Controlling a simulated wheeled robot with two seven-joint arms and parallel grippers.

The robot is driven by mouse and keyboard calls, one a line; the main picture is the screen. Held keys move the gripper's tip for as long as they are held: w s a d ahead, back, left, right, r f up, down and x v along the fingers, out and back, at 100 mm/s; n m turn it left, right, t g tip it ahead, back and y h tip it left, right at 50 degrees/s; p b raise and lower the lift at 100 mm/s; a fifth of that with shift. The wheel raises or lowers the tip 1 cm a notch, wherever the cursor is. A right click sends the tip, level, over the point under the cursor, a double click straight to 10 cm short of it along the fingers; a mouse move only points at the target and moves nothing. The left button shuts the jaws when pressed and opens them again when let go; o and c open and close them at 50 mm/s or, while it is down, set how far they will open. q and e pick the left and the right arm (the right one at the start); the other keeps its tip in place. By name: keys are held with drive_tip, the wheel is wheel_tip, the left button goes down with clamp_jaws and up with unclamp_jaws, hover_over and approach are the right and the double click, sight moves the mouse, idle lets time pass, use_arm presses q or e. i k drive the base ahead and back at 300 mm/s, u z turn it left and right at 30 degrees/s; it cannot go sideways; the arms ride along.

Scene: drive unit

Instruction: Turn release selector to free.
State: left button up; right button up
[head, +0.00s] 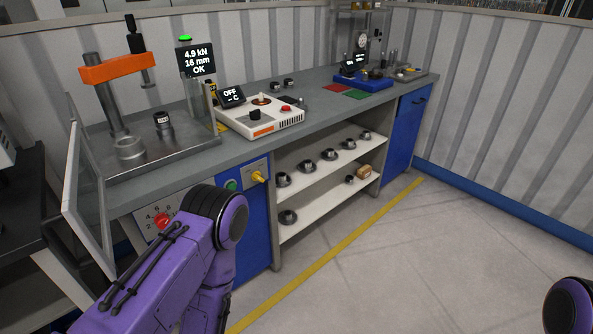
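A yellow selector knob (258,177) sits on a small grey panel (243,172) on the front of the bench, beside a green button (232,185). It looks like the release selector, but its markings are too small to read, so I cannot tell its setting. A red knob (161,221) with numbers around it is on another panel to the left. My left arm's purple and black links stand in front of the bench below these panels. Neither gripper shows; only a bit of my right arm is at the lower right corner.
An orange-armed press (119,68) with an open clear door (87,190) stands on the bench, left. A display (197,61) reads 4.9 kN, 16 mm, OK. A white heater unit (262,120) shows OFF. Shelves below hold several dark round parts. The floor at right is clear.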

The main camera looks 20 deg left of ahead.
sight(256, 175)
drive_tip(key=u, duration=0.05)
drive_tip(key=i, duration=0.95)
drive_tip(key=u, duration=0.3)
